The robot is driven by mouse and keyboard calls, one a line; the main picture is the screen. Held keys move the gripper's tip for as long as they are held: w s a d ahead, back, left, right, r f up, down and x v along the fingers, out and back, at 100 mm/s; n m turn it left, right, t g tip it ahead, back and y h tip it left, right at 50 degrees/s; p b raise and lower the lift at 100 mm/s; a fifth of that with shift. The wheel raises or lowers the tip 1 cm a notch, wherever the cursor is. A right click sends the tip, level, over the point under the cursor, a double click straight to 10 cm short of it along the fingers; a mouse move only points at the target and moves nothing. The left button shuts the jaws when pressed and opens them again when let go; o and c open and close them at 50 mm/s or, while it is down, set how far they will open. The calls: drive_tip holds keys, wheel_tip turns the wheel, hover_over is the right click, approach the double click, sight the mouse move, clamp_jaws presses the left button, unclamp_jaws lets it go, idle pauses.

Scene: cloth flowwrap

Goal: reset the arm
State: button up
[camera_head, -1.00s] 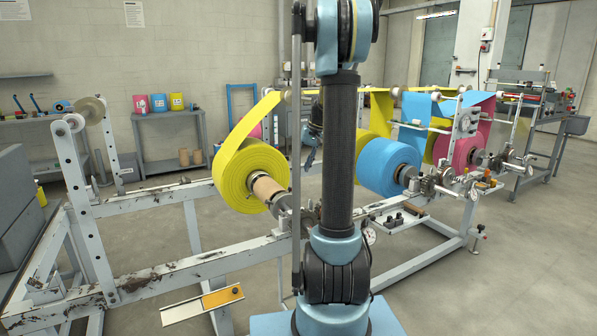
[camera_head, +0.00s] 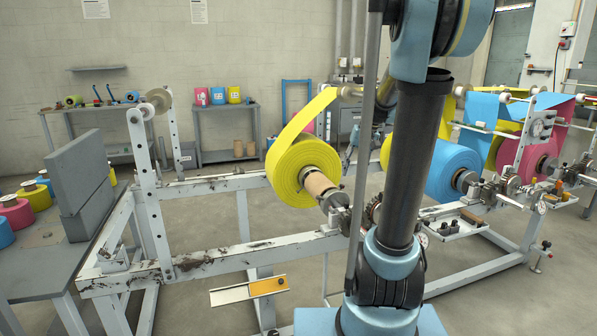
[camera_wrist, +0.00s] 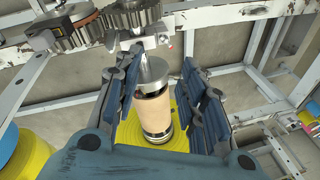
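My gripper (camera_wrist: 160,105) shows in the wrist view with its two ribbed blue-grey fingers spread apart. Between and beyond them is the tan core on a metal shaft (camera_wrist: 153,112), with the yellow roll (camera_wrist: 185,140) behind it. I see no contact between the fingers and the core, and nothing is held. In the head view my arm (camera_head: 405,170) rises in front of the machine, and part of it shows behind the column; the gripper itself is hidden there. The yellow roll (camera_head: 300,172) hangs on its shaft just left of the arm, with its web running upward.
The white machine frame (camera_head: 225,257) spans the view. A blue roll (camera_head: 452,168) and a pink roll (camera_head: 537,152) hang to the right. A grey table (camera_head: 48,262) with several small coloured rolls stands at left. Gears (camera_wrist: 72,35) lie close beyond the fingers.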

drive_tip(key=s+f+h, duration=0.1)
drive_tip(key=s+f, duration=0.3)
drive_tip(key=s, duration=0.5)
drive_tip(key=s+f, duration=0.4)
drive_tip(key=s, duration=0.5)
drive_tip(key=s+a+f+h, duration=0.1)
drive_tip(key=s+f, duration=0.4)
drive_tip(key=s, duration=0.4)
drive_tip(key=shift+s+n+t+h, duration=0.25)
drive_tip(key=shift+n+t+h, duration=0.05)
